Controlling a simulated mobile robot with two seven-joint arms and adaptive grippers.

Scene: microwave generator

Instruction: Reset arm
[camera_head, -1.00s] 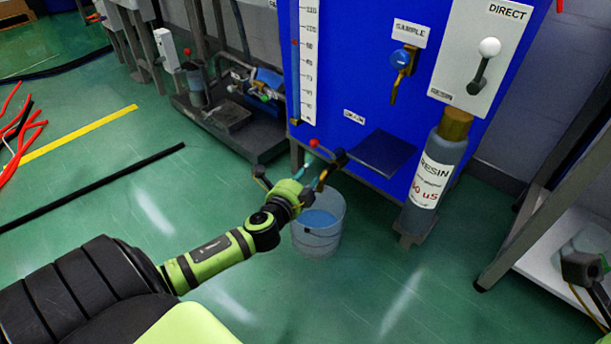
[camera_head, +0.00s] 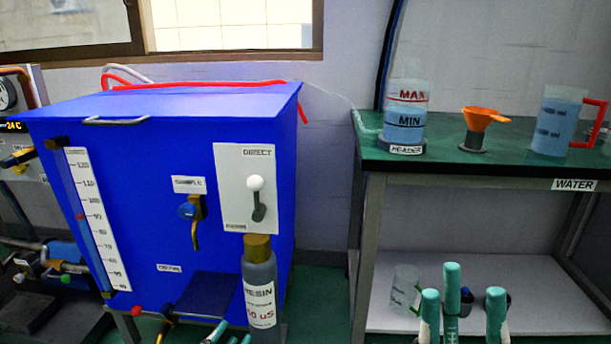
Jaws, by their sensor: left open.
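My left gripper (camera_head: 230,336) shows only as teal fingertips at the bottom edge, in front of the lower part of the blue machine (camera_head: 125,215). It is open, with nothing seen between the tips. The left arm is below the picture. My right gripper (camera_head: 472,308) is at the bottom right, in front of the lower shelf. Its teal fingers point up and stand apart, with no held thing visible. Its palm and arm are out of view.
A resin bottle (camera_head: 260,292) stands close right of the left fingertips. A red-tipped valve (camera_head: 137,311) is left of them. A table (camera_head: 445,166) holds a header bottle (camera_head: 406,112), an orange funnel (camera_head: 482,117) and a water jug (camera_head: 557,122). A beaker (camera_head: 404,287) is on the lower shelf (camera_head: 560,300).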

